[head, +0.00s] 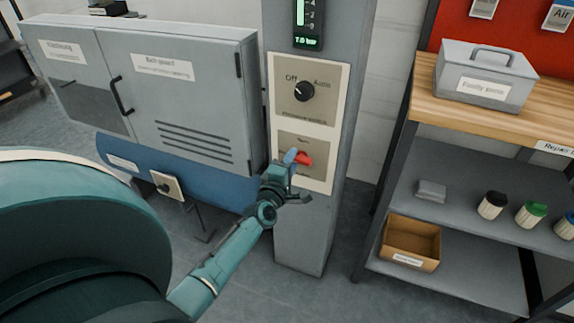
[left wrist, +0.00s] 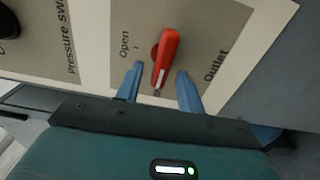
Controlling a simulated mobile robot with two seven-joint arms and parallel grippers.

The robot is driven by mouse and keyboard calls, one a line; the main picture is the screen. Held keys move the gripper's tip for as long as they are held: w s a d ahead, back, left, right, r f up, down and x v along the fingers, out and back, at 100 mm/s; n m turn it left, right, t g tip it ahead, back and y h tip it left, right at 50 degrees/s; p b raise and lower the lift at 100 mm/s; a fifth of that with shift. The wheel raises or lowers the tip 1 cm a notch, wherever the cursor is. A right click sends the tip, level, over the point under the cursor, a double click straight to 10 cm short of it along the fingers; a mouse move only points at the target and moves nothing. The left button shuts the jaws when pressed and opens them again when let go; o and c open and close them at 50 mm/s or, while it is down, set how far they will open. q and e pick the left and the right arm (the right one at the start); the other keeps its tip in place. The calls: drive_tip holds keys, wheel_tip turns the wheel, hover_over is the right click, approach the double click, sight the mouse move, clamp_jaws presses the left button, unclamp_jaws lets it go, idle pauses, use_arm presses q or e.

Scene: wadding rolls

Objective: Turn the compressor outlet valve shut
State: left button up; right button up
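The compressor outlet valve has a red lever handle (head: 305,158) on the lower beige plate (head: 321,175) of a grey column. In the left wrist view the red handle (left wrist: 166,56) stands beside the printed word "Open", with "Outlet" on its other side. My left gripper (head: 292,160) is at the plate. In the left wrist view its two blue fingers (left wrist: 159,80) are apart, one on each side of the handle's lower end, with visible gaps. The handle's far end partly hides behind the fingers in the head view. My right gripper is not in view.
Above the valve is a selector knob (head: 304,91) marked Off and Auto, under a pressure display (head: 307,42). A grey cabinet (head: 190,90) and a blue tank (head: 215,183) stand to the left. A shelf unit with a wooden top (head: 425,97) stands to the right.

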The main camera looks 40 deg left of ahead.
use_arm(q)
drive_tip(key=p+v, duration=0.1)
drive_tip(key=v, duration=1.2)
drive_tip(key=shift+d, duration=0.1)
